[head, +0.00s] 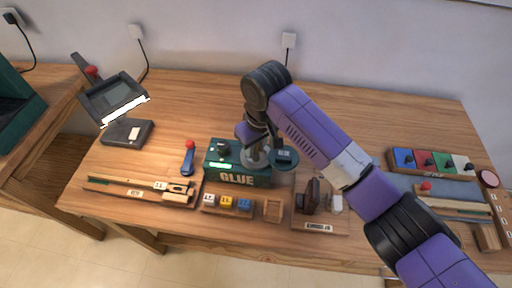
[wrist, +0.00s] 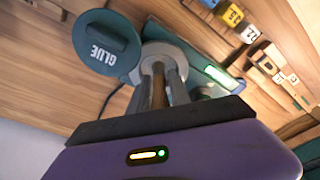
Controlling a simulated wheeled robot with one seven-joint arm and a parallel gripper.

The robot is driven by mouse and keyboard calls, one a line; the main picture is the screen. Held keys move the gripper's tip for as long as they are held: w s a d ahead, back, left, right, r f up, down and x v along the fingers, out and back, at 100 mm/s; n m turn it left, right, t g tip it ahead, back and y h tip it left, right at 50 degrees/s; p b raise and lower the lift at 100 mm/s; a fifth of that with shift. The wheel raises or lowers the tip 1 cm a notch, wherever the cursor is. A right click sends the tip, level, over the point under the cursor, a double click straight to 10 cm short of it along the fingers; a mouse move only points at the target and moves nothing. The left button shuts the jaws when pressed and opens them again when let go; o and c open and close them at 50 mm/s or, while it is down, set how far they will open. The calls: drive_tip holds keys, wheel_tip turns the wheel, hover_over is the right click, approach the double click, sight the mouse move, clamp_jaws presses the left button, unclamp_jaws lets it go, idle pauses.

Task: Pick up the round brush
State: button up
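The green glue box (head: 237,178), marked GLUE, stands in the middle of the bench. A round grey opening shows on it, and in the wrist view this grey ring (wrist: 186,57) surrounds a brown upright handle (wrist: 159,88), apparently that of the round brush. The brush's lower end is hidden. My gripper (wrist: 159,76) points down over the opening, its two fingers on either side of the handle. I cannot tell whether they touch it. In the head view my gripper (head: 257,152) is mostly hidden by my arm.
A round dark green lid marked GLUE (wrist: 107,42) is beside the opening. A wooden holder (head: 311,195) is at right.

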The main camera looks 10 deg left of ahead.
clamp_jaws()
drive_tip(key=shift+r, duration=0.15)
